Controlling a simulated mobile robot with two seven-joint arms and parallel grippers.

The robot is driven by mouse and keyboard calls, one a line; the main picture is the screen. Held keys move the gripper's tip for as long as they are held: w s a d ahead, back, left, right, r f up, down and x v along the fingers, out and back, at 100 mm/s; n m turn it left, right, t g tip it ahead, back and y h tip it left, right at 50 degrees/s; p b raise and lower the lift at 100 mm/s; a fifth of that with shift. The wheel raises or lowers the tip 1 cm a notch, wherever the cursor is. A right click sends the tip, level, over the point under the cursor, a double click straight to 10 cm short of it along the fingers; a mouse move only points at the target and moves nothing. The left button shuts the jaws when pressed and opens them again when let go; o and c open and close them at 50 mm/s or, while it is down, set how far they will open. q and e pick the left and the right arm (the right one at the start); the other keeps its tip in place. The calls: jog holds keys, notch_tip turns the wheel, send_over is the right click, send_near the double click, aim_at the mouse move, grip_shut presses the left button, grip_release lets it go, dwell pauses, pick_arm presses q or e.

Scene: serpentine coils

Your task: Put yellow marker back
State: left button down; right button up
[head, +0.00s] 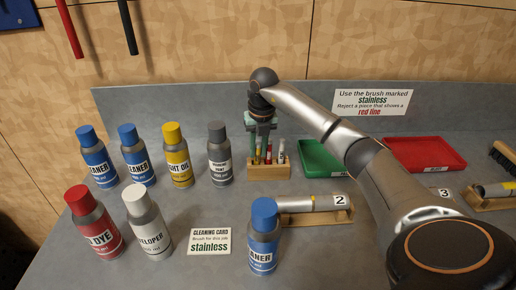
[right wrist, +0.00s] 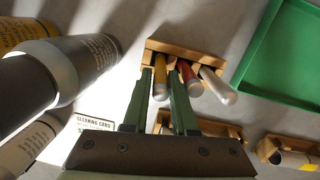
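The yellow marker (right wrist: 160,78) stands in the wooden marker rack (head: 268,172), in the left of the places in the right wrist view. It lies between the two green fingers of my right gripper (right wrist: 160,86), which look closed on its upper part. In the head view my right gripper (head: 260,140) points down over the rack and partly hides the yellow marker. A red marker (right wrist: 187,75) and a white marker (right wrist: 216,84) stand beside it in the same rack. My left gripper is out of view.
A green tray (head: 322,160) lies right of the rack and a red tray (head: 425,154) farther right. A grey bottle (head: 219,155) stands close left of the rack. Several other bottles, a cleaning card (head: 210,241) and a cradle (head: 315,213) marked 2 are nearby.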

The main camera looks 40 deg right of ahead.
jog(key=o, duration=0.4)
jog(key=shift+r, duration=0.1)
jog(key=r, duration=0.4)
jog(key=s+r, duration=0.1)
jog(key=r, duration=0.7)
jog(key=shift+s+a+r, duration=0.15)
jog(key=shift+s, duration=0.1)
